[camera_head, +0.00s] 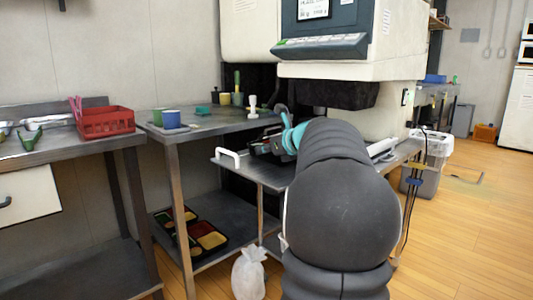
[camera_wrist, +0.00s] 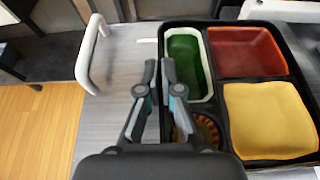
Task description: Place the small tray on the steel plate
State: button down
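The small tray (camera_wrist: 213,92) is black, with green, red, yellow and round orange-brown sections. It fills the right of the wrist view and looks level. In the head view it is mostly hidden behind my arm, with a dark part showing (camera_head: 262,143). A grey steel surface (camera_wrist: 118,70) with a white handle lies under and left of it, likely the steel plate; the plate shows in the head view (camera_head: 250,172). My gripper (camera_wrist: 159,66) has its fingers close together at the tray's left rim, seemingly pinching it. I cannot tell whether the tray touches the plate.
A white handle (camera_wrist: 88,55) stands at the plate's left edge. A machine (camera_head: 350,40) overhangs the plate. The left table holds a red basket (camera_head: 105,122); the middle table holds cups (camera_head: 171,119). Another compartment tray (camera_head: 190,238) lies on the lower shelf.

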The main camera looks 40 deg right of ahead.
jog(key=shift+f, duration=0.15)
jog(key=c, duration=1.3)
grip_release()
